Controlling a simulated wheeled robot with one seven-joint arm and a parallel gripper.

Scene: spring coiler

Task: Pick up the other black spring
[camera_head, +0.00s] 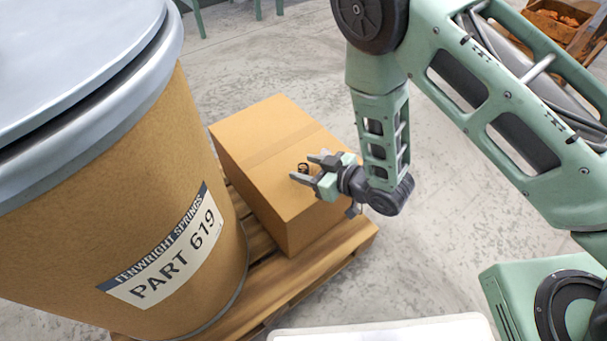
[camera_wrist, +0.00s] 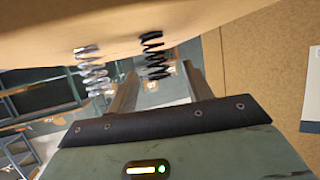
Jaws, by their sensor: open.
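A black spring (camera_head: 304,168) stands on top of the cardboard box (camera_head: 262,150). My gripper (camera_head: 305,169) is open at the box top, with its fingers around or just behind the spring. In the wrist view the black spring (camera_wrist: 153,55) shows between the two finger tips, with gaps on both sides; I cannot tell how deep between them it is. A silver spring (camera_wrist: 92,70) shows to the left, outside the left finger. In the head view it is mostly hidden by my gripper.
A large cardboard drum (camera_head: 130,190) with a grey lid and a "PART 619" label stands left of the box, on the same wooden pallet (camera_head: 335,262). A white surface (camera_head: 390,330) is at the bottom edge. Bare concrete floor lies beyond the box.

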